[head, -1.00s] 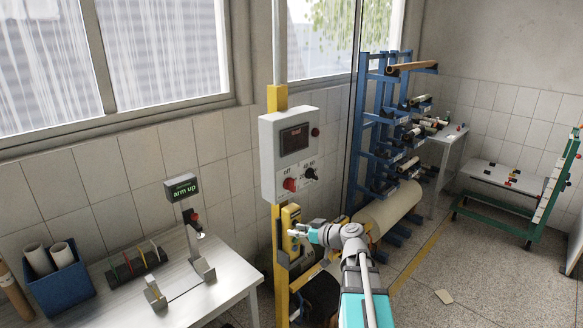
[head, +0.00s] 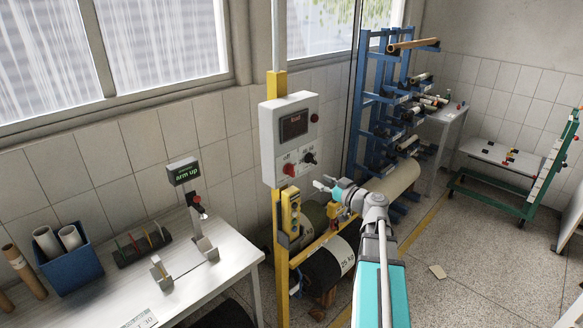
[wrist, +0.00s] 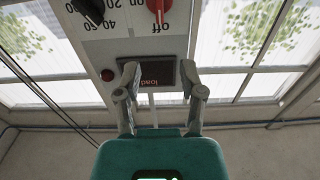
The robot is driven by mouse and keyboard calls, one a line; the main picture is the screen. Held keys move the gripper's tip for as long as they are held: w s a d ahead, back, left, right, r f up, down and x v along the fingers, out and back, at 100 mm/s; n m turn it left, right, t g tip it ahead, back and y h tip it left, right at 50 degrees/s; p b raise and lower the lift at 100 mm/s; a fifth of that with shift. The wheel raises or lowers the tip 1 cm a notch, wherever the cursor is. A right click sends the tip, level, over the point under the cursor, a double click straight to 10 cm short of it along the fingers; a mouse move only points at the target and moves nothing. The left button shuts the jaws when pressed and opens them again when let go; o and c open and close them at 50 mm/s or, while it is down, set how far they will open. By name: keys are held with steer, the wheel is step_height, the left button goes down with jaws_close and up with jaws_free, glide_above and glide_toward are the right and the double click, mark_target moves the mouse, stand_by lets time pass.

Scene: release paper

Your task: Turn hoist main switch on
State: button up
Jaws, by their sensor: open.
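The grey hoist control box (head: 271,163) is mounted on the yellow post. It has a dark display (head: 294,124), a red rotary switch (head: 290,169) at lower left and a black dial (head: 309,159) beside it. My gripper (head: 321,185) is in front of the box's lower right edge and apart from both knobs. The wrist view shows the box upside down, with the red switch (wrist: 157,8) near "off", cut by the top edge. There my gripper (wrist: 163,78) has its two fingers spread, empty, overlapping the display.
A yellow pendant (head: 291,213) hangs on the post below the box. A blue roll rack (head: 366,100) stands to the right, with large rolls low beside my arm. A white table (head: 215,262) with a blue bin (head: 68,265) is at left.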

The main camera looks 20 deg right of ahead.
mark_target(294, 167)
steer(key=x, duration=1.3)
steer(key=shift+w+a, duration=0.1)
steer(key=shift+w, duration=0.25)
steer(key=shift+s, duration=0.1)
jaws_close()
steer(key=shift+a, duration=0.1)
